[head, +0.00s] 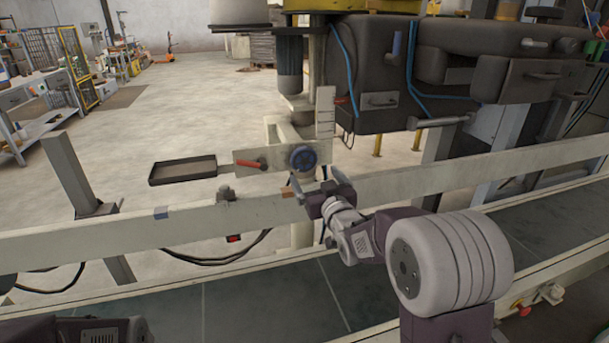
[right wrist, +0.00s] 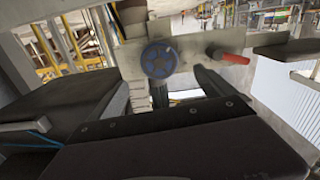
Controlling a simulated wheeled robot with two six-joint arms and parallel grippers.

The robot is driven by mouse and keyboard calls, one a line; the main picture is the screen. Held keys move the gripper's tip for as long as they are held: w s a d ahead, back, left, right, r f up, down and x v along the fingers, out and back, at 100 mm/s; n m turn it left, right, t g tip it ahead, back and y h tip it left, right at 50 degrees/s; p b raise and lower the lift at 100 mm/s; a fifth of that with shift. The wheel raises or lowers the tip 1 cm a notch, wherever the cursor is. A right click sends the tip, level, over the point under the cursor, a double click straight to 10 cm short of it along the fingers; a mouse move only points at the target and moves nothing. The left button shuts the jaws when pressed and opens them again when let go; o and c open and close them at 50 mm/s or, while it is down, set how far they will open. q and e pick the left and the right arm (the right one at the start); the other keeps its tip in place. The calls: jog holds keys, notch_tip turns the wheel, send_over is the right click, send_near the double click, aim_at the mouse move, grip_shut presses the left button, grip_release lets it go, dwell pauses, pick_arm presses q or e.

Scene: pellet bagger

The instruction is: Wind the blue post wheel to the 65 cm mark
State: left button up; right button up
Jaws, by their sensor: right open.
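The blue post wheel (head: 302,158) is a small round handwheel on the pale post bracket in the middle of the head view. It also shows in the right wrist view (right wrist: 159,58), facing the camera. A pale upright scale plate (head: 325,112) stands just above and right of it, with a red pointer (head: 342,99) beside it; its marks are too small to read. My right gripper (head: 314,181) is open and empty, just below and in front of the wheel, its fingers pointing toward it. In the wrist view the fingers (right wrist: 163,90) appear apart, below the wheel.
A red lever (head: 249,163) sticks out left of the wheel, and a dark shallow tray (head: 183,170) lies farther left. A long pale rail (head: 130,229) runs across in front, above the dark conveyor belt (head: 270,297). The dark machine housing (head: 380,65) stands at upper right.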

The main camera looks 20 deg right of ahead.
aim_at(305, 160)
jog(key=w+b, duration=0.1)
jog(key=w, duration=0.8)
jog(key=shift+a, duration=0.1)
jog(key=c, duration=1.4)
jog(key=shift+b, duration=0.3)
